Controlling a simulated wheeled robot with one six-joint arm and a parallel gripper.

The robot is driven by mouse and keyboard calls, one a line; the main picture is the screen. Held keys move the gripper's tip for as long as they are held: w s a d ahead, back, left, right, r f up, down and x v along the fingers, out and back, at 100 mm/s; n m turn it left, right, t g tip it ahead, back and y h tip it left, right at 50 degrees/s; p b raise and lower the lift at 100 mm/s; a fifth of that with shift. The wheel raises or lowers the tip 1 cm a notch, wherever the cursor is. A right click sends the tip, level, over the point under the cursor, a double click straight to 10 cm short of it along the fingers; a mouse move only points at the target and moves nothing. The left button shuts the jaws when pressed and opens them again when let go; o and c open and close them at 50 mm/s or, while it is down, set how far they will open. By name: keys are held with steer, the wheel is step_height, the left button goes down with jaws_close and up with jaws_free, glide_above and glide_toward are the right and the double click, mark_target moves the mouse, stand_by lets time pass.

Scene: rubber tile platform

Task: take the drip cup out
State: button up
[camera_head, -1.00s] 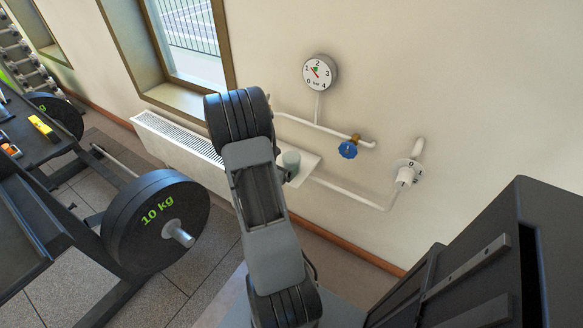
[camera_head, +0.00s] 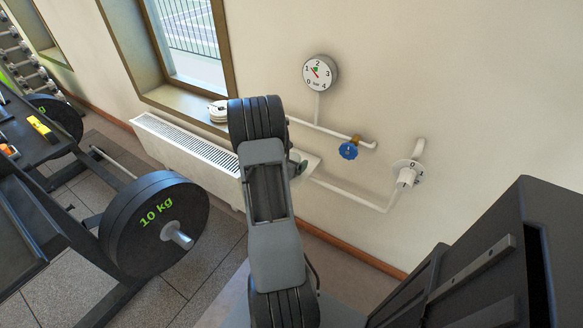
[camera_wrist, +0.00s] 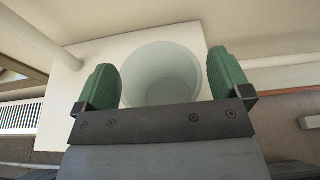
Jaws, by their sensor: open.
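The drip cup (camera_wrist: 160,88) is a pale, greenish-white round cup, seen from above with its open mouth up in the wrist view. It stands on a white shelf (camera_wrist: 75,85). My gripper (camera_wrist: 162,62) is open, with one green finger pad on the left side of the cup and one on the right. I cannot tell whether either pad touches it.
A radiator (camera_head: 185,150) and a white round thing (camera_head: 217,111) on the window sill are to the left. A weight plate (camera_head: 150,225) stands left.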

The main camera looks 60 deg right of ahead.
steer(key=shift+c, duration=0.4)
steer(key=c, duration=0.9)
